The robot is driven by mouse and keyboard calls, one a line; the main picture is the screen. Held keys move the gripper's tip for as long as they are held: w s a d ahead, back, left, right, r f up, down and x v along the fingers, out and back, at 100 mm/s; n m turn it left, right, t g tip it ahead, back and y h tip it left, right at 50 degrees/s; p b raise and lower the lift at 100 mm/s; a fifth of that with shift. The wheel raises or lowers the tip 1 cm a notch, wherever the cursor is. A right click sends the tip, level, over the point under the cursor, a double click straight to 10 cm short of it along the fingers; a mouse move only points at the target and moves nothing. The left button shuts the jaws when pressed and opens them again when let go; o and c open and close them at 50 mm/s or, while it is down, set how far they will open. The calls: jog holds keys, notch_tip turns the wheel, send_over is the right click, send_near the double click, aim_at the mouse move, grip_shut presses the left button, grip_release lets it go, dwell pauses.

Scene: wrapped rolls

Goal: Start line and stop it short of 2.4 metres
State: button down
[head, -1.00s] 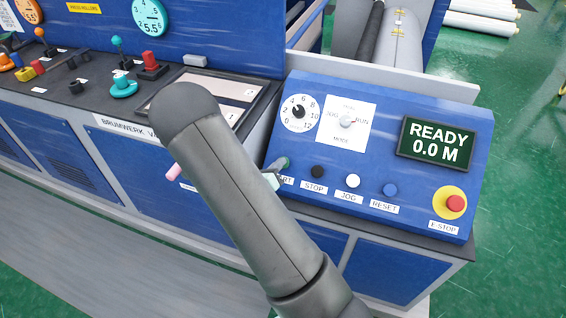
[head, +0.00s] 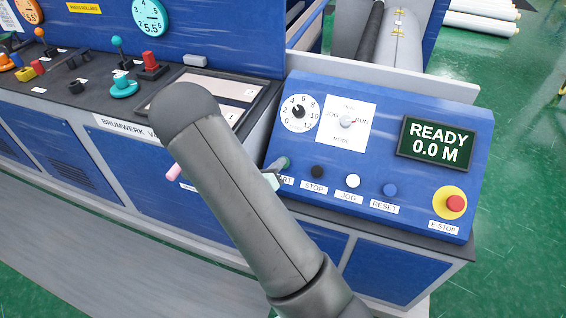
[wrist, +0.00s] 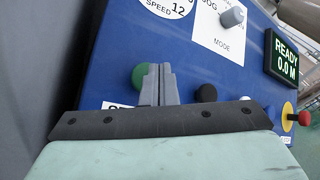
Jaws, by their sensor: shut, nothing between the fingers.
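The blue control panel (head: 300,175) carries a row of buttons. The green start button (head: 284,163) is partly hidden by my gripper; in the wrist view the green button (wrist: 139,77) shows just left of my fingertips. My gripper (wrist: 159,72) is shut and empty, its tips at or very near that button; contact is unclear. In the head view my gripper (head: 275,178) is mostly behind my arm. The black stop button (head: 317,172) is right of start. The display (head: 437,144) reads READY 0.0 M. The mode knob (head: 347,121) sits above.
A white jog button (head: 353,181), a blue reset button (head: 390,190) and a red emergency stop (head: 455,204) are further right. A speed dial (head: 298,112) is at upper left. Levers and knobs (head: 124,84) stand on the neighbouring console. Wrapped rolls (head: 482,20) lie behind.

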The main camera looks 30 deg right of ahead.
jog(key=shift+f, duration=0.1)
jog(key=shift+w+d+f, duration=0.15)
jog(key=shift+d+f, duration=0.05)
dwell(0.4)
jog(key=shift+w+d+f+b, duration=0.35)
jog(key=shift+d+f+b, duration=0.05)
jog(key=shift+f+b, duration=0.35)
dwell(1.0)
jog(key=shift+r, duration=0.2)
jog(key=shift+s+a+r+p, duration=0.55)
jog(key=shift+a+r+p, duration=0.05)
jog(key=shift+r+p, duration=0.25)
jog(key=shift+r, duration=0.1)
jog(key=shift+s+a+r+p, duration=0.35)
jog(key=shift+a+r+p, duration=0.05)
jog(key=shift+r+p, duration=0.2)
jog(key=shift+s+a+r+p, duration=0.35)
jog(key=shift+a+r+p, duration=0.15)
jog(key=shift+r, duration=0.15)
jog(key=shift+s+a+r+p, duration=0.35)
jog(key=shift+r+p, duration=0.2)
jog(key=shift+r, duration=0.05)
